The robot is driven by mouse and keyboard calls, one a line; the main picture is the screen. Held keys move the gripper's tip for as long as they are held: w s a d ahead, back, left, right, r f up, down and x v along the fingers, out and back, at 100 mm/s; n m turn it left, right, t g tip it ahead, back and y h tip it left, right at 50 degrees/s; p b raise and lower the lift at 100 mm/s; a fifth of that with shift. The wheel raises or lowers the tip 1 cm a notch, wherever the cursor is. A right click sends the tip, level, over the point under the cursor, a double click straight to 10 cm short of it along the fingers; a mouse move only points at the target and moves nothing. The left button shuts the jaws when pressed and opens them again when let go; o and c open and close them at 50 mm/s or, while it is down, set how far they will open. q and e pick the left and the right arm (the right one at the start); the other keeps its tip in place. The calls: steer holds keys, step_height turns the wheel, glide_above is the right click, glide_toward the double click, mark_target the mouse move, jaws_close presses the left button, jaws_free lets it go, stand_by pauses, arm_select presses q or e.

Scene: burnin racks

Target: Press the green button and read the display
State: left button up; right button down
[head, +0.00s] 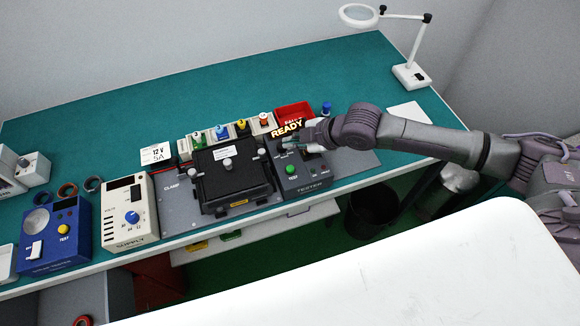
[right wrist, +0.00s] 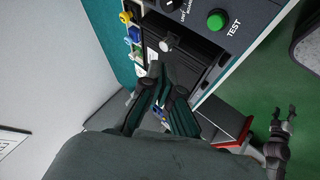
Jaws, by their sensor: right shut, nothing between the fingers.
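The green button (head: 291,170) sits on the dark tester panel (head: 310,184), with a white TEST label below it. My right gripper (head: 287,144) is shut and empty above the tester, behind the button in the head view. In the right wrist view its closed fingertips (right wrist: 163,70) point toward the black clamp fixture, and the green button (right wrist: 217,20) is up and right of them, apart. My left gripper (right wrist: 285,110) shows small in the right wrist view, its fingers apart.
The black clamp fixture (head: 231,180) stands left of the tester. A red bin (head: 294,114) and several coloured-knob modules line its back. A white supply box (head: 130,212) and blue tester (head: 55,236) stand left. A magnifier lamp (head: 410,74) stands back right.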

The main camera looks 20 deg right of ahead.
steer(key=b, duration=0.7)
glide_above(292, 169)
step_height(292, 169, down, 6)
steer(key=shift+s+f, duration=0.1)
steer(key=shift+f, duration=0.05)
step_height(292, 169, down, 2)
steer(key=shift+f+b, duration=0.1)
steer(key=shift+b, duration=0.3)
steer(key=shift+f, duration=0.15)
stand_by(0.5)
steer(key=shift+f, duration=0.4)
steer(key=shift+f, duration=0.4)
stand_by(0.5)
stand_by(0.3)
steer(key=shift+r+p, duration=0.8)
steer(key=shift+r, duration=0.05)
